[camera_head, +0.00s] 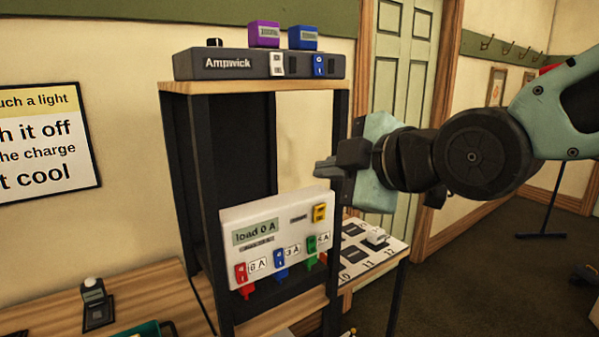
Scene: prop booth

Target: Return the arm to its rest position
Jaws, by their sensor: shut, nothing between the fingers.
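My arm reaches in from the right side of the head view. My gripper (328,168) points left, with its fingers shut and empty. It shows in front of the right side of the rack (342,110), above the white load panel (240,213). I cannot tell whether the fingertips touch the rack post. The panel reads "load 0 A" and carries red (242,275), blue (281,265) and green (312,250) switches along its lower edge, and a yellow switch (320,213) at its upper right.
A dark "Ampwick" unit (228,64) with purple (264,35) and blue (303,38) blocks tops the rack. A side table (400,247) with a numbered board stands behind right. A wooden bench (150,292) is at lower left. Open floor (490,265) lies at right.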

